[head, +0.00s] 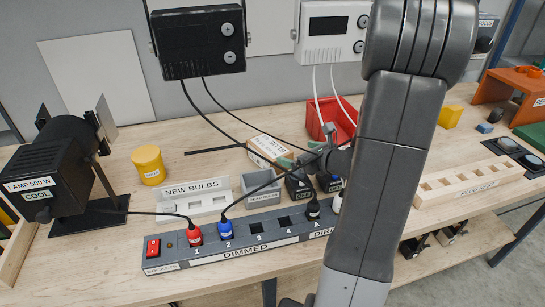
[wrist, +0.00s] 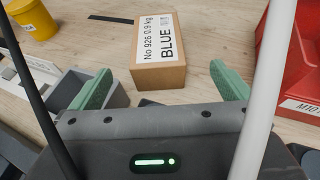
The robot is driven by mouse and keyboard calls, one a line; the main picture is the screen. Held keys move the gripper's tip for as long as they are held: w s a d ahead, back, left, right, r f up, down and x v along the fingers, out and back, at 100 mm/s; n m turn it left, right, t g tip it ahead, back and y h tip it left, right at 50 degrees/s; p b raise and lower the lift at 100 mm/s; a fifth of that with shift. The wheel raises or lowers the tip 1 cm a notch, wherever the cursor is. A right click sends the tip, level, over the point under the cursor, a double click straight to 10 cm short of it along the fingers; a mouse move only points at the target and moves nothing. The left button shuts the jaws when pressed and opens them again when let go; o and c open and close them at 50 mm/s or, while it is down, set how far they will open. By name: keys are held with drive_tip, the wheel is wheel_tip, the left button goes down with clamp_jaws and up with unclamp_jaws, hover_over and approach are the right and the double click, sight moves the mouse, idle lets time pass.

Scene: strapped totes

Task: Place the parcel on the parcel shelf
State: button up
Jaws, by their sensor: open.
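The parcel (head: 268,148) is a brown cardboard box with a white label, lying on the workbench behind the grey bin. In the wrist view the parcel (wrist: 158,75) shows its label reading "No 926 0.9 kg BLUE". My gripper (head: 299,156) is over the bench, just in front of the parcel on the near side. In the wrist view my gripper (wrist: 161,75) has its two green fingers spread wide and empty. The parcel lies ahead between the finger lines, apart from both fingers. I cannot tell which surface is the parcel shelf.
A red bin (head: 331,122) stands right of the parcel, and a small grey bin (head: 261,196) at the left. Black and white cables hang close to my gripper. The socket strip (head: 240,240), yellow tub (head: 149,164) and wooden rack (head: 468,186) occupy the bench.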

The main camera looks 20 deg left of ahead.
approach(270, 146)
drive_tip(key=x, duration=0.3)
drive_tip(key=shift+w+d+f+p, duration=0.1)
drive_tip(key=shift+w+p, duration=0.15)
drive_tip(key=shift+p, duration=0.15)
drive_tip(key=shift+w+a+f, duration=0.1)
drive_tip(key=shift+a, duration=0.4)
drive_tip(key=shift+p+x, duration=0.85)
drive_tip(key=shift+x, duration=1.3)
drive_tip(key=c, duration=1.8)
drive_tip(key=shift+o, duration=0.2)
wheel_tip(270, 146, up, 10)
